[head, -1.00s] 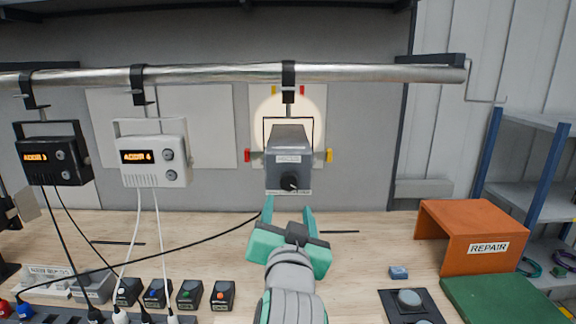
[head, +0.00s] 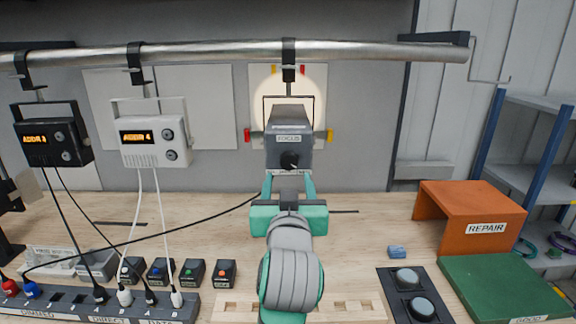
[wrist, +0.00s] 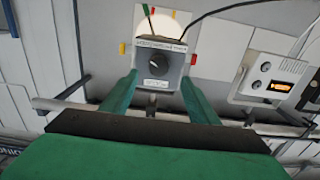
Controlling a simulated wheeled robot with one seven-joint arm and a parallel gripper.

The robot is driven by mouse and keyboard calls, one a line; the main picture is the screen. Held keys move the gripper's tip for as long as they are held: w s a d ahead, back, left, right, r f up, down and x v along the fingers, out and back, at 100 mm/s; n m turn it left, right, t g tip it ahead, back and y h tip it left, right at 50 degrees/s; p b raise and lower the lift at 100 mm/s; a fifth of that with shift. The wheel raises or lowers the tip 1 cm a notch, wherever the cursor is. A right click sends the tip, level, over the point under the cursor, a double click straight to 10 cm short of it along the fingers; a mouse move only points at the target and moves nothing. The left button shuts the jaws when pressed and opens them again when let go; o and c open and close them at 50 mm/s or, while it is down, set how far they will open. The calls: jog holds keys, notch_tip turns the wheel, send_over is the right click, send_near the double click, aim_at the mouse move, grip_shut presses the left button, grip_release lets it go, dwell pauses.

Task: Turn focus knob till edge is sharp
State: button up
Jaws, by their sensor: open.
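The grey projector lamp (head: 289,126) labelled FOCUS hangs from the metal rail. Its black focus knob (head: 289,160) is on the face toward me and shows also in the wrist view (wrist: 157,74). A round light spot (head: 262,93) falls on the white panel behind, around a thin dark frame. How sharp its edge is I cannot tell. My gripper (head: 289,183) is open just below and in front of the knob in the head view. In the wrist view its teal fingers (wrist: 158,92) stand apart, left and right of the knob, with no visible contact.
White (head: 154,141) and black (head: 52,143) lamp units hang at the left with cables to a power strip (head: 75,308). An orange REPAIR stand (head: 468,212), green mat (head: 505,287) and button panel (head: 398,300) are at the right. Black cable crosses the bench.

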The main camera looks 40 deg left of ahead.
aim_at(289, 164)
jog(key=x, duration=0.8)
jog(key=shift+d, duration=0.15)
jog(key=c, duration=1)
